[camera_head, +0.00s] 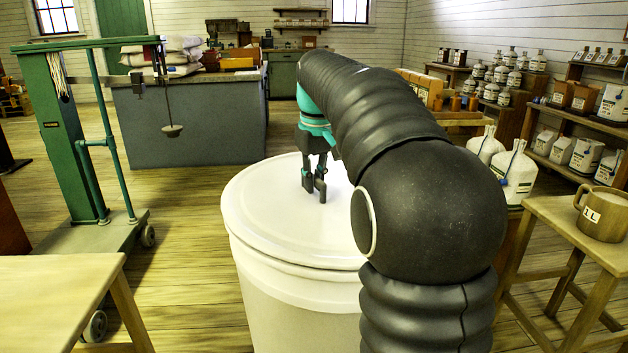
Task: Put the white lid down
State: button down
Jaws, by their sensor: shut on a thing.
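The white lid (270,222) is a broad round disc at the top of a large white bin (290,305), in the middle of the view. It looks level and covers the bin's mouth. I cannot tell whether it rests fully on the rim or sits slightly above it. My gripper (315,190) points down at the middle of the lid, its dark fingers shut on the lid. The part they grip is too small to make out. My arm hides the lid's right side.
A green platform scale (70,140) stands at left, a bare wooden table (60,300) at front left. At right, a wooden stand (570,225) holds a mug (602,213), with white jugs (515,168) behind. A grey counter (190,120) is behind. Floor left of the bin is clear.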

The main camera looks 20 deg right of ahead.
jog(key=shift+f, duration=0.15)
jog(key=c, duration=1.2)
grip_release()
jog(key=r+p, duration=0.1)
jog(key=r, duration=0.3)
jog(key=s+r+p, duration=0.1)
jog(key=r, duration=0.3)
jog(key=r+p, duration=0.1)
jog(key=r, duration=0.3)
jog(key=shift+s+r, duration=0.15)
jog(key=shift+s, duration=0.1)
